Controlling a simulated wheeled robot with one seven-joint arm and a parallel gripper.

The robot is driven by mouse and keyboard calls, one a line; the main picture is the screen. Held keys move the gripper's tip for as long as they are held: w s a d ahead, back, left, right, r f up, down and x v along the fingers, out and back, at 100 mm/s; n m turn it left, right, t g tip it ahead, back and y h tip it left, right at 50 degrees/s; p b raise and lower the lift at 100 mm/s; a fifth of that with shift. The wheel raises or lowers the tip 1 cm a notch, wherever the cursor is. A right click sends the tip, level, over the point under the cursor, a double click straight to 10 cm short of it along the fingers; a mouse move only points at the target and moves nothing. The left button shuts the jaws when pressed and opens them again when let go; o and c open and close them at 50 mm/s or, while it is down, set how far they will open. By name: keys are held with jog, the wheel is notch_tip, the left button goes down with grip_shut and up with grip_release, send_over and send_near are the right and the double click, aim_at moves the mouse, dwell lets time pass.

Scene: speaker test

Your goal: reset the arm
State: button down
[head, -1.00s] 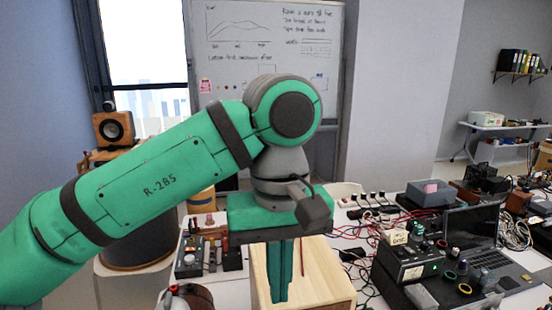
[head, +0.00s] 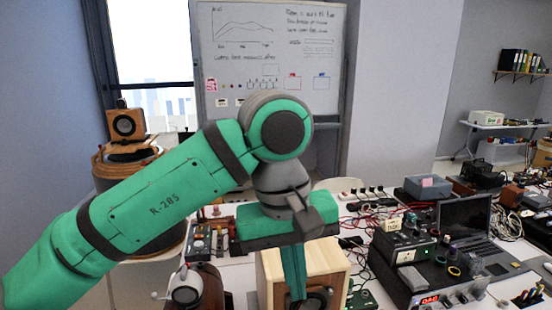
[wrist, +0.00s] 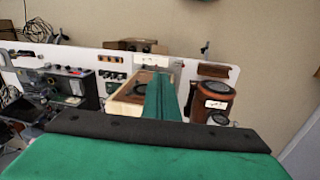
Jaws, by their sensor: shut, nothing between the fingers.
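My green arm reaches in from the left in the head view, with my gripper (head: 296,285) hanging down at its end. The green fingers are together and hold nothing. In the head view they overlap a light wooden speaker box (head: 328,262); I cannot tell whether they touch it. In the wrist view the shut fingers (wrist: 162,98) point away over the bench, between the wooden box (wrist: 128,97) and a brown cylindrical device (wrist: 212,98).
Electronics and an open laptop (head: 464,221) crowd the bench at right.

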jog(key=w+d+f+m+t+h, duration=0.1)
jog(key=w+d+f+t+h, duration=0.2)
jog(key=w+d+h, duration=0.4)
jog(key=w+d+f+t+h, duration=0.3)
jog(key=w+d+h, duration=0.2)
jog(key=d+h, duration=0.3)
jog(key=a+f+n+t+y, duration=0.25)
jog(key=f+n+t, duration=0.2)
jog(key=f, duration=0.35)
jog(key=a+f+n+t+y, duration=0.1)
jog(key=f+n+t+y, duration=0.25)
jog(key=f+t, duration=0.4)
jog(key=s+a+f+g+y, duration=0.1)
jog(key=s+a+f+y, duration=0.3)
jog(key=s+f, duration=0.4)
jog(key=s+a+f+y, duration=0.45)
jog(key=s+f, duration=0.25)
jog(key=f, duration=0.3)
jog(key=s+a+f+m+g+y, duration=0.1)
jog(key=s+a+m, duration=0.2)
jog(key=s, duration=0.8)
jog(key=s+a+f+m+g+y, duration=0.1)
jog(key=s+a+m, duration=0.2)
jog(key=s, duration=0.8)
jog(key=m, duration=0.2)
jog(key=shift+s+m, duration=0.3)
jog(key=shift+s, duration=0.05)
